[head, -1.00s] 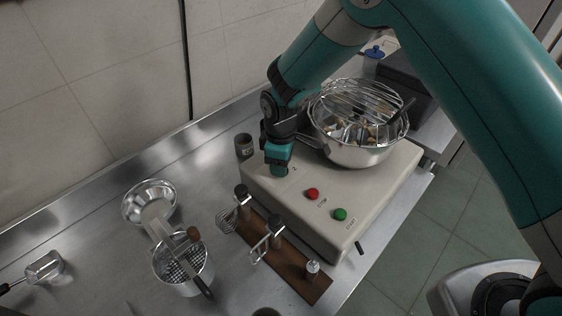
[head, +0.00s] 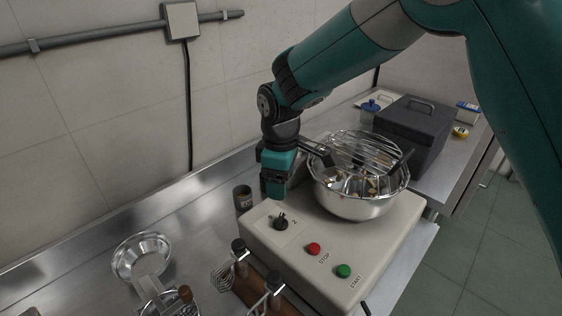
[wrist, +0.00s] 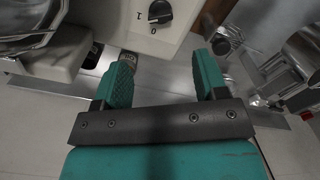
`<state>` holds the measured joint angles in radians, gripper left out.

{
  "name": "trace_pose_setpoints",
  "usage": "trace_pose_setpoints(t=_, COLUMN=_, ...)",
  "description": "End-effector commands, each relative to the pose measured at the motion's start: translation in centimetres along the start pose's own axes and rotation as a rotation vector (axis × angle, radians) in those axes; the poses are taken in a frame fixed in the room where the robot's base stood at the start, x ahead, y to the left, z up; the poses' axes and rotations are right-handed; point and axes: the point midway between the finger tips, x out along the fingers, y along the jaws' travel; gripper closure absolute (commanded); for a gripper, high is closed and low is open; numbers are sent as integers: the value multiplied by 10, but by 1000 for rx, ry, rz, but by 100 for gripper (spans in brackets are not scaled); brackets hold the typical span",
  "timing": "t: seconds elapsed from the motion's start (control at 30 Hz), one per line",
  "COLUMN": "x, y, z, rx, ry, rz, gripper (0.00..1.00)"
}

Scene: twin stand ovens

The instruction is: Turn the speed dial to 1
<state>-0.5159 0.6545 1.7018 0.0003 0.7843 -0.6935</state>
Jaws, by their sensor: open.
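A steel bowl (head: 355,206) with a wire guard stands on the base, close right of my gripper. A red stop button (head: 313,249) and a green start button (head: 343,271) are in front.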

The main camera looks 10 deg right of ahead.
Motion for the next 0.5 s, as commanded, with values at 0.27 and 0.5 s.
trace_pose_setpoints(t=0.27, x=-50, y=0, z=0, rx=0, ry=0, rz=1, gripper=34)
trace_pose_setpoints(t=0.5, x=-62, y=0, z=0, rx=0, ry=-1, rz=0, gripper=34)
